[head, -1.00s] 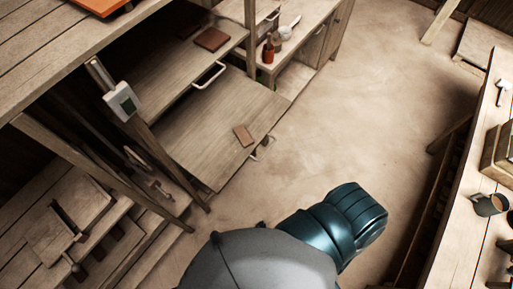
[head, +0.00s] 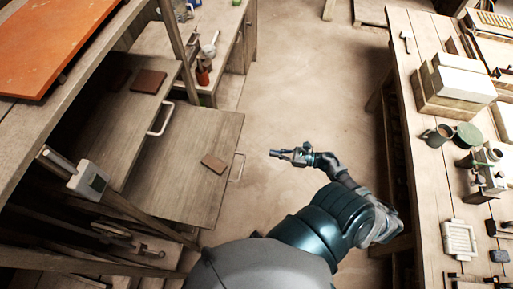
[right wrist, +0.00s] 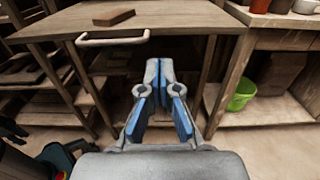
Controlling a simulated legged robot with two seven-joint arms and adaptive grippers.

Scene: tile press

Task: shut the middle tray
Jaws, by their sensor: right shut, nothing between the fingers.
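Two wooden trays stick out of the press in the head view. The upper tray (head: 104,143) has a pale handle (head: 160,118) and a brown tile (head: 149,81) on it. The lower tray (head: 190,140) reaches further out, with a tile (head: 213,163) and a handle (head: 237,167) at its front edge. I cannot tell which is the middle one. My right gripper (head: 275,153) is shut and empty, to the right of the lower handle and apart from it. In the right wrist view the gripper (right wrist: 159,68) shows below and right of a tray handle (right wrist: 112,38).
An orange slab (head: 60,40) lies on the top shelf at left. A bench with pots (head: 203,72) stands beyond the trays. A long workbench (head: 425,150) with boxes and a mug (head: 438,135) runs along the right. The floor between is clear. A green bucket (right wrist: 241,95) sits low at right.

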